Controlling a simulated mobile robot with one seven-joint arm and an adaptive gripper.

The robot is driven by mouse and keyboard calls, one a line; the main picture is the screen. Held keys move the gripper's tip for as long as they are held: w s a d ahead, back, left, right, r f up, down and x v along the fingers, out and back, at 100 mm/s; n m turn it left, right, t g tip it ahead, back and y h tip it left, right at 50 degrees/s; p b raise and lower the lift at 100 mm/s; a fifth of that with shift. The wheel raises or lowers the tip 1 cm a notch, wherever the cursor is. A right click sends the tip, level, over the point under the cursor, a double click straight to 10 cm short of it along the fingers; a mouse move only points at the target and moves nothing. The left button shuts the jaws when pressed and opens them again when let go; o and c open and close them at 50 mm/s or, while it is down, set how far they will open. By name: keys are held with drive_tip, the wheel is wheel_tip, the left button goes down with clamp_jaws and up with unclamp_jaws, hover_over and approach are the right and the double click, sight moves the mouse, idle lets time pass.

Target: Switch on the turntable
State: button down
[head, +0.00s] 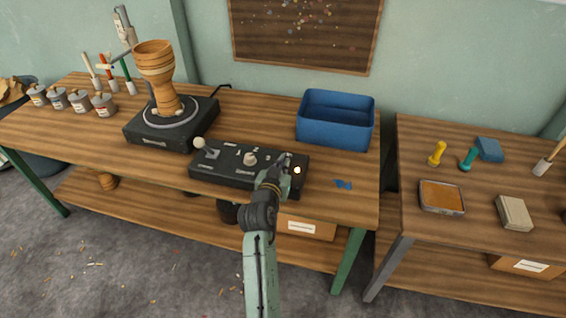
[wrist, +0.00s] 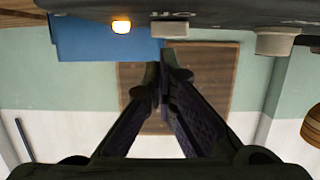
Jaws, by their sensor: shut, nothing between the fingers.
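The turntable (head: 150,130) is a black box with a round grey plate, at the left of the long table. A wooden goblet drum (head: 156,62) stands upright on the plate. The black control box (head: 222,170) lies to its right, with a ball-topped lever (head: 199,143), a pale knob (head: 250,159) and a glowing lamp (head: 297,170). My gripper (head: 284,163) is shut and empty at the box's right end, partly hiding its top. In the wrist view the shut fingertips (wrist: 164,75) appear just below a small pale control (wrist: 169,29); contact cannot be told. The lamp (wrist: 121,26) glows there too.
A blue bin (head: 335,122) stands behind the box, and small blue pieces (head: 343,184) lie to its right. Several tins (head: 80,101) and brushes stand at the far left. A second table (head: 470,240) on the right holds a tray and tools.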

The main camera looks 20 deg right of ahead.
drive_tip(key=shift+f, duration=0.3)
drive_tip(key=shift+f+b, duration=0.35)
drive_tip(key=shift+b, duration=0.9)
drive_tip(key=t+b, duration=0.1)
drive_tip(key=b, duration=0.2)
drive_tip(key=shift+a+f+h, duration=0.1)
drive_tip(key=shift+f+h, duration=0.25)
drive_tip(key=shift+h, duration=0.05)
drive_tip(key=b, duration=0.3)
drive_tip(key=shift+s+f+t, duration=0.1)
drive_tip(key=shift+t, duration=0.2)
drive_tip(key=shift+r+p, duration=0.85)
drive_tip(key=shift+p, duration=0.2)
wheel_tip(320, 180, up, 3)
drive_tip(key=shift+r+p, duration=0.1)
drive_tip(key=shift+p, duration=1.05)
drive_tip(key=b+v, duration=0.3)
drive_tip(key=v, duration=0.7)
drive_tip(key=shift+s+a, duration=0.2)
drive_tip(key=shift+a, duration=0.1)
